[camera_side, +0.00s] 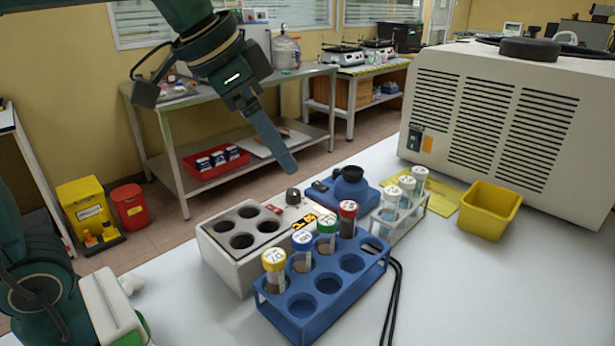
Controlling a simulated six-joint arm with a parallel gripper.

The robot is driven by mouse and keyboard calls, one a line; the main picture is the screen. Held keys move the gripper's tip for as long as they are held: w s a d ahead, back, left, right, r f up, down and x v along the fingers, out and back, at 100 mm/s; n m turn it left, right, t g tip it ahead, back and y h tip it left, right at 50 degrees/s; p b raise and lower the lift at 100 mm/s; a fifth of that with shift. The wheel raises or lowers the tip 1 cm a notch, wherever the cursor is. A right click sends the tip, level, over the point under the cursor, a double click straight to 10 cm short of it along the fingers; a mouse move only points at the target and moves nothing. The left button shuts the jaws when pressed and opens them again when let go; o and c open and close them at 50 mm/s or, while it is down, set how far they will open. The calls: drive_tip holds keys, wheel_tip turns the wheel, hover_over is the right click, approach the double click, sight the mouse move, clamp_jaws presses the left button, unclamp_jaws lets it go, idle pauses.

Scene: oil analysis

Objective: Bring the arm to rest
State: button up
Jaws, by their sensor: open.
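My gripper (277,147) hangs from my arm above the table, left of the picture's middle, pointing down and to the right. Only one long grey-blue finger shows clearly; the other is hidden behind it or lined up with it. It is open, and nothing shows between the fingers. It is apart from the things on the table, in the picture above the white block with round holes (222,262). A blue rack (320,306) stands in front with several capped tubes in its back row: yellow (274,260), blue (302,243), green (327,225) and red (347,210).
Behind the blue rack are a blue device with a black top (349,186) and a pale rack (408,222) of white-capped tubes. A yellow bin (489,211) and a large vented machine (505,125) stand at right. A black cable (393,300) lies beside the blue rack. The front right table is clear.

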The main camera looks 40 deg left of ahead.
drive_tip(key=s+a+f+n+y, duration=0.1)
drive_tip(key=s+f+n, duration=0.3)
drive_tip(key=s+f, duration=0.5)
drive_tip(key=s+a, duration=0.1)
drive_tip(key=s, duration=0.2)
drive_tip(key=shift+s+f+n, duration=0.15)
drive_tip(key=shift+s+n, duration=0.05)
drive_tip(key=shift+n, duration=0.2)
